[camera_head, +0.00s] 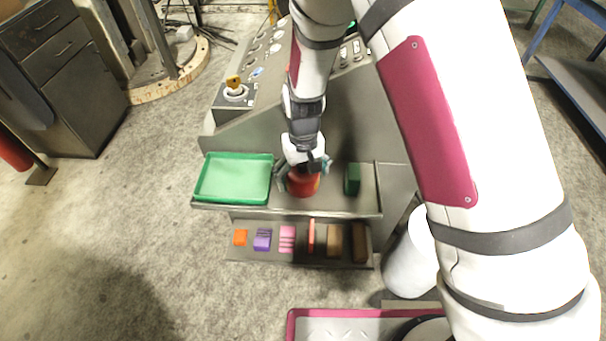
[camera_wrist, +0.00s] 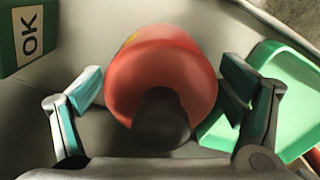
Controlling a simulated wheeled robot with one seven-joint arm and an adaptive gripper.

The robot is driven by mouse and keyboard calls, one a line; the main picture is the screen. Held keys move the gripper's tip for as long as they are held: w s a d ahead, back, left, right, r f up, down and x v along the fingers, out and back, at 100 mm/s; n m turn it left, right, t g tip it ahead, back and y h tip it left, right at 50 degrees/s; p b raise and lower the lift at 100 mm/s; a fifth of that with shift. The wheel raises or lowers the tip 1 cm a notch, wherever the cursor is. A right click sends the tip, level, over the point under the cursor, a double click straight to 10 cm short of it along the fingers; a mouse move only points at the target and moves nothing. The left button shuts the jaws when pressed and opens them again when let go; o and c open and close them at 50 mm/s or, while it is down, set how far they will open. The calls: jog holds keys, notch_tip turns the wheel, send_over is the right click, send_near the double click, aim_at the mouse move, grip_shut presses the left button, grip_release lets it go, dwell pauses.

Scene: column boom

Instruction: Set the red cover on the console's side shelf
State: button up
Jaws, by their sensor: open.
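The red cover (camera_head: 304,187) is a rounded red piece at the console's front ledge (camera_head: 337,201), between the green tray and a green block. In the wrist view the red cover (camera_wrist: 158,68) fills the middle, with a dark knob towards me. My gripper (camera_head: 303,172) is right over it. In the wrist view my gripper (camera_wrist: 160,90) is open, one finger on each side of the cover, with gaps visible. I cannot tell whether the cover's underside touches the ledge. The console (camera_head: 350,110) rises behind, partly hidden by my arm.
The green tray (camera_head: 200,181) lies on the ledge's left. The green block (camera_head: 352,179) stands at right; its OK label shows in the wrist view (camera_wrist: 29,36). A lower shelf (camera_head: 300,259) holds several coloured blocks. A yellow-topped knob (camera_head: 233,84) sits on the console. Floor at left is clear.

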notch_tip(320, 180, up, 12)
jog(key=shift+f, duration=0.1)
jog(key=shift+d+r, duration=0.1)
jog(key=shift+r, duration=0.3)
jog(key=s+d+r+m+t+y, duration=0.1)
jog(key=s+d+r, duration=0.3)
jog(key=d+r, duration=0.3)
jog(key=s+d+r+m+t, duration=0.1)
jog(key=s+d+r, duration=0.35)
jog(key=r, duration=0.55)
jog(key=s+d+r+m+t, duration=0.1)
jog(key=s+d+r, duration=0.1)
jog(key=s+d, duration=0.2)
jog(key=s+d+r+m+t+h, duration=0.1)
jog(key=s+d+r, duration=0.1)
jog(key=s+d, duration=0.3)
jog(key=s, duration=0.4)
jog(key=shift+s+t, duration=0.35)
jog(key=shift+t, duration=0.05)
